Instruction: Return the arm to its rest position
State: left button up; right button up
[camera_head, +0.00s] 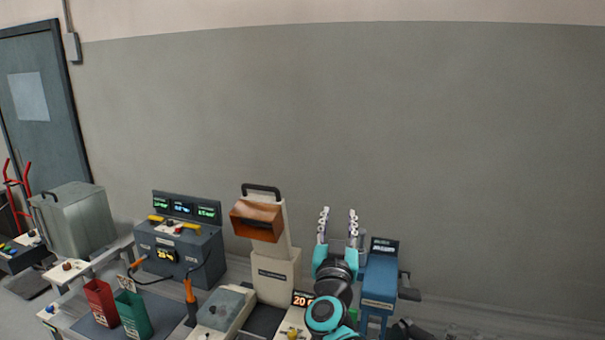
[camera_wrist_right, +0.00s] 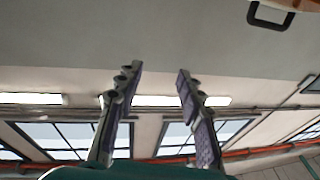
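My right gripper (camera_head: 337,228) is raised in front of the grey wall in the head view, its fingers pointing up. Its two fingers are apart with nothing between them. The same fingers show in the right wrist view (camera_wrist_right: 157,95), spread, with only wall, ceiling and windows behind them. My right arm comes up from the bottom of the head view, just left of a blue device (camera_head: 380,280). My left gripper is not in the head view.
Further left are a grey console with displays (camera_head: 180,250), a red bin (camera_head: 101,302), a green bin (camera_head: 134,314) and a metal box (camera_head: 78,222). The wall area above is clear.

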jog(key=s+f+n+g+y+b, duration=0.35)
jog(key=s+f, duration=0.25)
jog(key=f, duration=0.4)
jog(key=s+f+n+g+y+b, duration=0.2)
jog(key=s+f+g+y+b, duration=0.15)
jog(key=s+f, duration=0.55)
jog(key=s+d+f+m+g+h, duration=0.1)
jog(key=s+d+f+g, duration=0.1)
jog(key=f, duration=0.5)
jog(key=s+d+f+m+g+h+b, duration=0.1)
jog(key=s+d+f+g, duration=0.1)
jog(key=s+d+f, duration=0.2)
jog(key=s+d+f+m+g+h+b, duration=0.1)
jog(key=s+d+f, duration=0.3)
jog(key=f, duration=0.6)
jog(key=shift+s+g+h, duration=0.4)
jog(key=shift+s+g, duration=0.2)
jog(key=shift+s, duration=0.5)
jog(key=shift+d+f, duration=0.1)
